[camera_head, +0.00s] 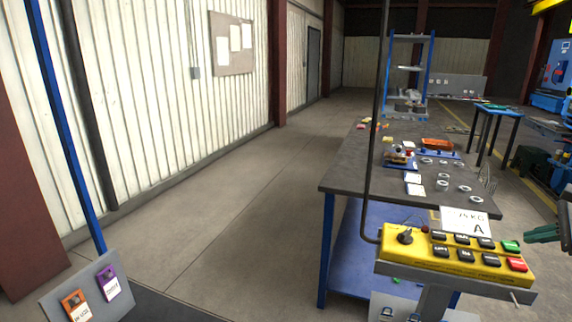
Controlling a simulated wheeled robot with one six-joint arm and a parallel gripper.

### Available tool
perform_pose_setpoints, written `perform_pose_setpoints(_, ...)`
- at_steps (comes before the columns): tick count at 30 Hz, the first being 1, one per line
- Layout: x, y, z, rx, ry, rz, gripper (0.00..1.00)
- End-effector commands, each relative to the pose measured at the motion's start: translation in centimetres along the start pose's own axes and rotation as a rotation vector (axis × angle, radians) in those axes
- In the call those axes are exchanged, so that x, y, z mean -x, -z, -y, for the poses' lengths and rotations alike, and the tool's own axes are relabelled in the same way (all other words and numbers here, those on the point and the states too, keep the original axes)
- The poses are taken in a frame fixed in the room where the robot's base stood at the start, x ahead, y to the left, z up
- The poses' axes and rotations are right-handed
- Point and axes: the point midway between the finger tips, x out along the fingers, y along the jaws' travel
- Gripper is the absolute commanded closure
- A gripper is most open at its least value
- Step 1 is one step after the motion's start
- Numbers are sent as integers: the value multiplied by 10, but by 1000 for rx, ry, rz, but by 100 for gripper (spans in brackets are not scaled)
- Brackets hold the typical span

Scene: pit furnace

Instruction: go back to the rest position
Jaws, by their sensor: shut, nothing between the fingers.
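My gripper (541,233) shows at the right edge of the head view, with dark green fingers pointing left. The fingers lie close together and hold nothing that I can see. It is to the right of the yellow button panel (455,254) and apart from the workbench (345,177). Most of my arm is outside the picture.
The yellow panel stands close in front, with a dark upright pole beside it. The workbench carries an orange tray (437,144), white cards and several metal rings. A grey panel (60,300) with orange and purple switches is at lower left. The left-hand floor (215,190) is clear.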

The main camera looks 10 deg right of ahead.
Motion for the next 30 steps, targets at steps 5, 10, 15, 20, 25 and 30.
perform_pose_setpoints(5,-2,-26,-46,188,-174,27,100)
perform_pose_setpoints(10,-5,-85,-84,482,-370,73,100)
perform_pose_setpoints(15,-2,-141,-124,795,-549,117,100)
perform_pose_setpoints(20,10,-188,-165,1142,-712,149,100)
perform_pose_setpoints(25,26,-222,-201,1487,-827,160,100)
perform_pose_setpoints(30,40,-248,-227,1782,-859,159,100)
